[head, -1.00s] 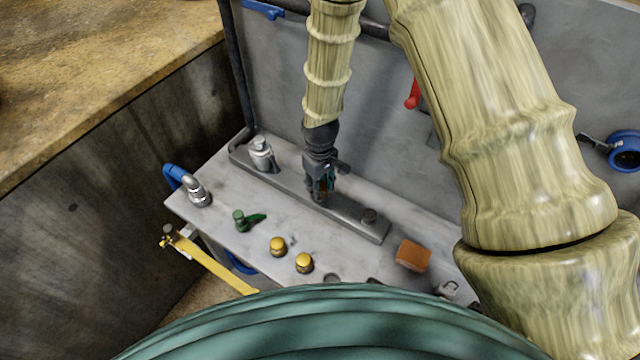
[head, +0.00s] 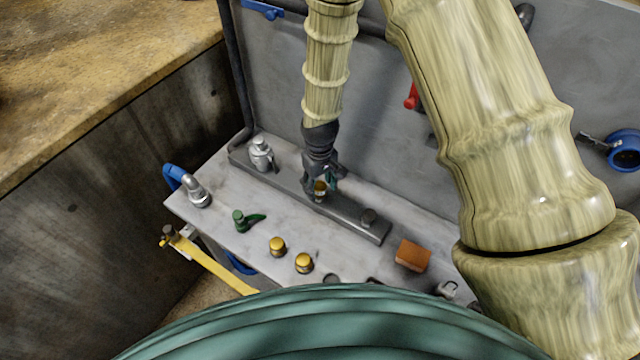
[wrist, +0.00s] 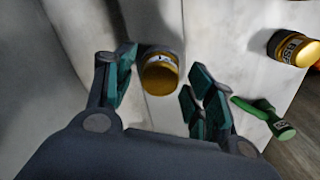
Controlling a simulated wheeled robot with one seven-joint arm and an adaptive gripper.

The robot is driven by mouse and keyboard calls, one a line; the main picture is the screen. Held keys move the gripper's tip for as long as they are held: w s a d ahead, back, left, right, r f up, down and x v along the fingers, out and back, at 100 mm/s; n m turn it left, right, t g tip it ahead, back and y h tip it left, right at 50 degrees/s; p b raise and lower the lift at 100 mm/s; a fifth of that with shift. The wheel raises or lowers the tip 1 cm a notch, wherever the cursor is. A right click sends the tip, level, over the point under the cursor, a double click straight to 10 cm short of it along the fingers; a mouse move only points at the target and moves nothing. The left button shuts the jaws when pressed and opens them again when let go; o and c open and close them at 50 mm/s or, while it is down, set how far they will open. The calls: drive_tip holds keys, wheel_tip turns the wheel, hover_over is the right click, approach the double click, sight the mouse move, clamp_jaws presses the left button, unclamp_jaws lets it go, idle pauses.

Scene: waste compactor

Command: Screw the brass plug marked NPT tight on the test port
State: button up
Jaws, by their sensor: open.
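A brass plug (wrist: 160,76) with a white label band stands on the grey manifold bar (head: 345,217). Its lettering is mostly turned out of sight, so I cannot read it. My gripper (head: 321,186) is over the bar, pointing down, with its green-padded fingers spread on either side of this plug. In the wrist view gaps show between the plug and the pads. The plug also shows between the fingers in the head view (head: 320,192). How deep it sits on the port is hidden.
Two more brass plugs (head: 277,246) (head: 303,263) stand on the pale bench top; one reads BSP in the wrist view (wrist: 298,49). A grey wall rises behind.

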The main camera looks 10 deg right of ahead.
drive_tip(key=n, duration=0.5)
drive_tip(key=n+p, duration=0.1)
drive_tip(key=n, duration=0.4)
drive_tip(key=n+p, duration=0.1)
drive_tip(key=n, duration=0.2)
drive_tip(key=shift+r+n, duration=0.1)
drive_tip(key=shift+n, duration=1.3)
drive_tip(key=n, duration=0.5)
drive_tip(key=shift+c, duration=0.3)
